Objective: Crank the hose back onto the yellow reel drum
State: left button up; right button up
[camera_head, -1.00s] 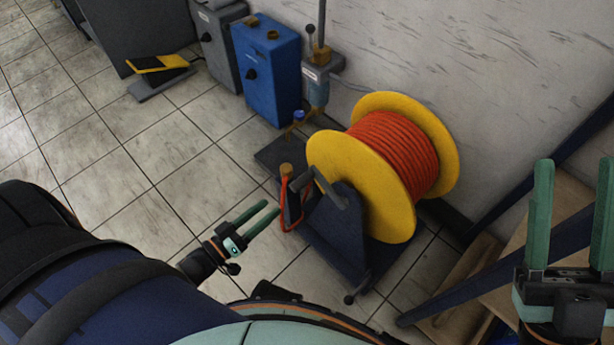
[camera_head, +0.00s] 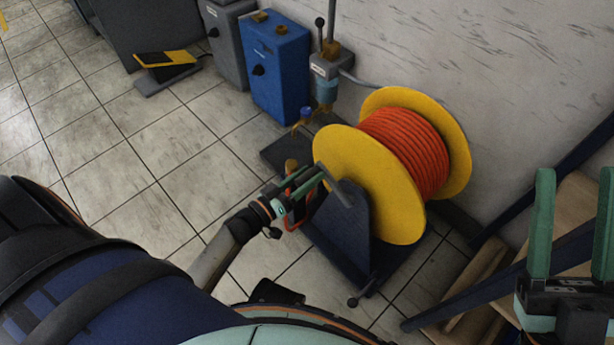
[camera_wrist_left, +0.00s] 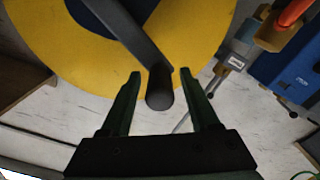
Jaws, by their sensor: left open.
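The yellow reel drum (camera_head: 371,185) stands on a dark blue frame, with orange-red hose (camera_head: 408,150) wound between its flanges. A dark crank (camera_head: 338,188) is on its near side. My left gripper (camera_head: 318,172) is at the crank; in the left wrist view its open fingers (camera_wrist_left: 158,72) lie on either side of the dark crank handle (camera_wrist_left: 160,92), with gaps visible. A loop of hose (camera_head: 292,220) hangs near the frame, partly hidden by my left gripper. My right gripper (camera_head: 570,225) is open and empty at the right edge.
A blue box (camera_head: 275,75), a grey box (camera_head: 228,45) and a valve fitting (camera_head: 327,75) stand along the wall behind the reel. A yellow-topped pedal (camera_head: 165,62) is on the floor. A wooden shelf with blue legs (camera_head: 560,215) is at the right. Tiled floor at left is clear.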

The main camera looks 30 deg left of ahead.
pick_arm(q)
grip_shut()
dwell(0.4)
dwell(0.9)
